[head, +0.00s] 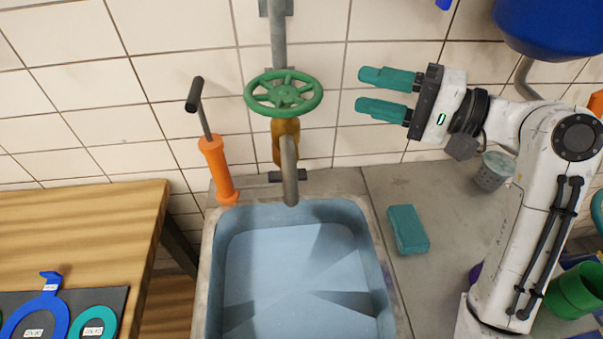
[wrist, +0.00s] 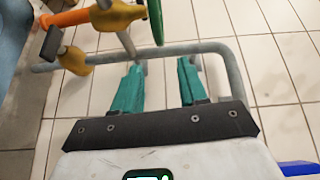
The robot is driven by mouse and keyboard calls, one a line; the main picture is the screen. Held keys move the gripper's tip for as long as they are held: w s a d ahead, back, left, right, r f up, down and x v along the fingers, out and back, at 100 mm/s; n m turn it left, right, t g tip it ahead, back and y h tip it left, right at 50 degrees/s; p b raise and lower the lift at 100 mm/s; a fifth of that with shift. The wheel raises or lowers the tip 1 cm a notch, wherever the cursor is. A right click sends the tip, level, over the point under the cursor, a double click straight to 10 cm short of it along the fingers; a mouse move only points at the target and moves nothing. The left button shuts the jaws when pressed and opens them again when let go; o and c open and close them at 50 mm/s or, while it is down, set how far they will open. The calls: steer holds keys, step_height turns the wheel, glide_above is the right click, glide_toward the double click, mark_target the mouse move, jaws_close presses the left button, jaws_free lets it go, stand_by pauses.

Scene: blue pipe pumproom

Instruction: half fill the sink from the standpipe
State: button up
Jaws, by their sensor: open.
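The standpipe (head: 278,40) runs down the tiled wall and carries a green handwheel (head: 284,93). Below the wheel is a brass body, and a grey spout (head: 289,170) points down over the sink (head: 212,268). I see no stream at the spout. The sink's basin is light blue inside, and I cannot tell whether it holds water. My gripper (head: 362,89) is open and empty, to the right of the handwheel and apart from it, its teal fingers pointing left. In the wrist view the handwheel (wrist: 156,20) shows edge-on beyond the open gripper (wrist: 161,68).
An orange hand pump (head: 215,168) stands at the sink's back left. A teal block (head: 408,229) and a grey perforated cup (head: 492,171) sit on the counter to the right. A wooden table (head: 80,235) is at the left. A blue vessel (head: 550,22) hangs at upper right.

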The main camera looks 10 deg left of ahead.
mark_target(311, 78)
steer(key=s+a+m+t+h+b, duration=0.1)
steer(key=s+a+t+h+b, duration=0.1)
steer(key=s+t+h+b, duration=0.35)
steer(key=w+a, duration=0.2)
steer(key=w+a+t+y, duration=0.1)
steer(key=w+a, duration=0.1)
steer(key=a, duration=0.1)
steer(key=w+a+t, duration=0.1)
steer(key=w+a, duration=0.1)
steer(key=w, duration=0.1)
steer(key=shift+a+f+t+y, duration=0.15)
steer(key=shift+a+t+y, duration=0.1)
steer(key=shift+a, duration=0.05)
steer(key=shift+c, duration=0.2)
steer(key=shift+f, duration=0.15)
jaws_close()
